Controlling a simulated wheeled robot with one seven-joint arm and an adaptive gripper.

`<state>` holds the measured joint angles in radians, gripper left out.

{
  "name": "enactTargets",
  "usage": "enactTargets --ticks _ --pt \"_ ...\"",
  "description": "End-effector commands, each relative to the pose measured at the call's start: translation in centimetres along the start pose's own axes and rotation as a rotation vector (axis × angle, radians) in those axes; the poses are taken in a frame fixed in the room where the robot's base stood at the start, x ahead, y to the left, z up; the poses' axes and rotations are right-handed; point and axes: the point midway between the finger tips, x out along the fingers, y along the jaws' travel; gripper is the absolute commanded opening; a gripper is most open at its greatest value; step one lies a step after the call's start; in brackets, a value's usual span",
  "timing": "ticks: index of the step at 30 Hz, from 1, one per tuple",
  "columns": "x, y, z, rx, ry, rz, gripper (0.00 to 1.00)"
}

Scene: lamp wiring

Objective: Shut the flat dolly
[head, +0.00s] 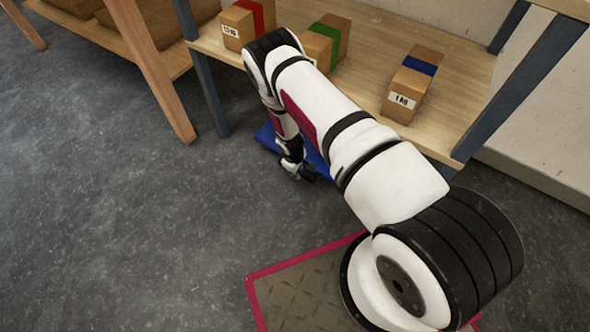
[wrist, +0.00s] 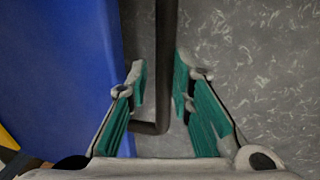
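The flat dolly (head: 266,136) is blue and sits on the floor under the front of the shelf, mostly hidden behind my arm. In the wrist view its blue deck (wrist: 60,70) fills the left side. A dark tube, which looks like the dolly's handle (wrist: 167,45), runs down beside the deck and bends left near the bottom. My gripper (wrist: 161,82) is open, with green-padded fingers on either side of the tube. A gap shows on the left of the tube; contact on the right is unclear. In the head view my gripper (head: 298,172) is low beside the dolly.
A wooden shelf (head: 455,75) holds boxes with red, green and blue bands (head: 412,85). Its dark leg (head: 207,85) and another shelf's wooden leg (head: 155,75) stand nearby. The grey floor at left is clear. A red-edged plate (head: 300,290) lies in front.

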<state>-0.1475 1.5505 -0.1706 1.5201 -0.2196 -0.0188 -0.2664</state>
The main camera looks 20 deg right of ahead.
Motion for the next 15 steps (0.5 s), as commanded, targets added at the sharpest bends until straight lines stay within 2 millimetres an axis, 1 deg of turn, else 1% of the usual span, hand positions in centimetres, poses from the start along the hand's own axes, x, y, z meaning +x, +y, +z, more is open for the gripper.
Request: enactTargets --ticks 1,11,14,15 --pt "0.0 0.3 0.0 0.002 0.001 0.004 0.35" --pt "-0.1 0.1 0.0 0.001 0.000 0.001 0.35" --pt "-0.8 0.1 0.0 0.001 0.000 0.001 0.35" --pt "-1.2 0.1 -0.1 0.001 0.001 0.001 0.35"
